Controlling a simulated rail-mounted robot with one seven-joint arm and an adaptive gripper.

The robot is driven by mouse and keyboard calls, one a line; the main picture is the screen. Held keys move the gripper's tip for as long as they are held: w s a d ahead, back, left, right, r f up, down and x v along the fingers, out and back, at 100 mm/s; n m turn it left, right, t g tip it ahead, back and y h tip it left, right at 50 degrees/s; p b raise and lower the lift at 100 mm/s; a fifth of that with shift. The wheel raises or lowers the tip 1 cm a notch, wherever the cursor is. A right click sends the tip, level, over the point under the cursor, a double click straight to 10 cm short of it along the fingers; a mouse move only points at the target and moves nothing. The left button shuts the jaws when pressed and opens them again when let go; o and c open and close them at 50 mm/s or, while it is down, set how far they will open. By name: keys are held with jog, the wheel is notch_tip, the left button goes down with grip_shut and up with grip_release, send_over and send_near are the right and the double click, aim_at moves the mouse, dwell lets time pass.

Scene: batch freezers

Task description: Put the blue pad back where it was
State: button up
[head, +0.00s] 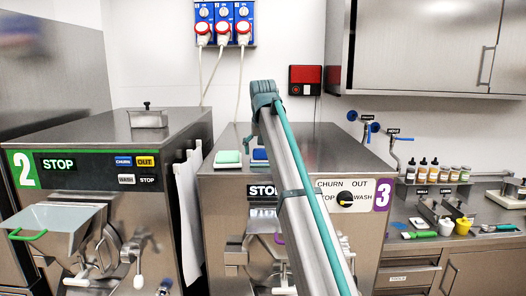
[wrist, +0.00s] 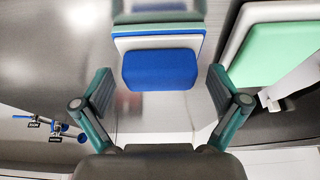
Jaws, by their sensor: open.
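The blue pad (wrist: 160,68) shows in the wrist view, with a white layer and another blue edge behind it. In the head view the blue pad (head: 260,154) is on the top of machine 3, partly hidden by my arm. My gripper (wrist: 160,84) is open, with one finger to each side of the blue pad and a visible gap on both sides. Whether the fingertips reach down to the pad's height I cannot tell. In the head view the fingers are mostly hidden behind my arm.
A green pad (head: 228,157) on a white base lies just left of the blue pad; it also shows at the right of the wrist view (wrist: 283,50). The steel top of machine 3 (head: 345,150) is clear to the right. Machine 2 (head: 85,130) stands at the left.

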jog(key=shift+r, duration=0.4)
jog(key=b+v, duration=0.3)
jog(key=v, duration=0.8)
jog(key=shift+s+r+b, duration=0.15)
jog(key=shift+r+b, duration=0.1)
jog(key=shift+b, duration=0.1)
